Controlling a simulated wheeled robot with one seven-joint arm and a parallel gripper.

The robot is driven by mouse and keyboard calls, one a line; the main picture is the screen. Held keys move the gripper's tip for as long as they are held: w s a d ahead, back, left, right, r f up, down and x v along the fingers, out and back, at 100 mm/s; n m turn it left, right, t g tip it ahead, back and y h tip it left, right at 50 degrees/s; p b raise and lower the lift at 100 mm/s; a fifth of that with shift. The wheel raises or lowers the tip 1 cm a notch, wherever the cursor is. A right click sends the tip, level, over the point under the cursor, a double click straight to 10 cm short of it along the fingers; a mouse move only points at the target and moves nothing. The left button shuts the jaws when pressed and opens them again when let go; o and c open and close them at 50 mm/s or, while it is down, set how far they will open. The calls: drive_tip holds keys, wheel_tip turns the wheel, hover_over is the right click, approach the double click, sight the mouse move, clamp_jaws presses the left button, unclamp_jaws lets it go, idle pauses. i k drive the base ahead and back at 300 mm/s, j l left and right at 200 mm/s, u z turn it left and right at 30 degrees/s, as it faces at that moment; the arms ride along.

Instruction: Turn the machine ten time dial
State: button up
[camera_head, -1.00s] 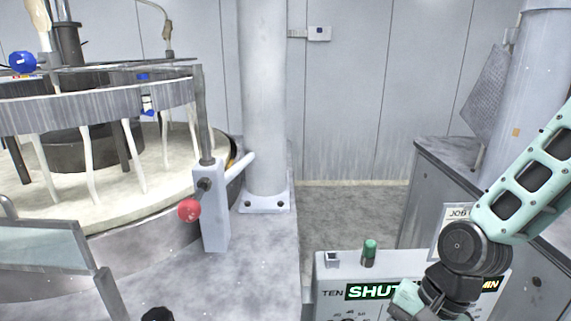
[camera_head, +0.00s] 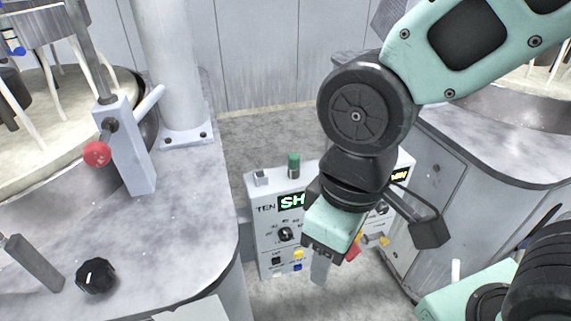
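The control panel marked TEN (camera_head: 263,222) stands upright below the middle of the head view, with a lit display starting "SH" (camera_head: 291,201). A black dial with a white pointer mark (camera_head: 286,234) and a printed scale sits on its left half, under the display. My gripper (camera_head: 320,268) hangs in front of the panel, just right of and below this dial, pointing down and seemingly apart from it. Its fingers are small and seen from above, so their opening is unclear. My arm hides the panel's middle. A second dark knob (camera_head: 380,207) partly shows to the right.
A green button (camera_head: 293,164) stands on the panel's top. Small black, blue and yellow buttons sit below the dial. A grey cabinet (camera_head: 437,185) stands right.

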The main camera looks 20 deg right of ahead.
sight(383, 208)
drive_tip(key=k+j+z, duration=0.1)
drive_tip(key=j+z, duration=0.2)
drive_tip(key=z, duration=0.2)
drive_tip(key=k+j+z, duration=0.1)
drive_tip(key=j+z, duration=0.15)
drive_tip(key=z, duration=0.25)
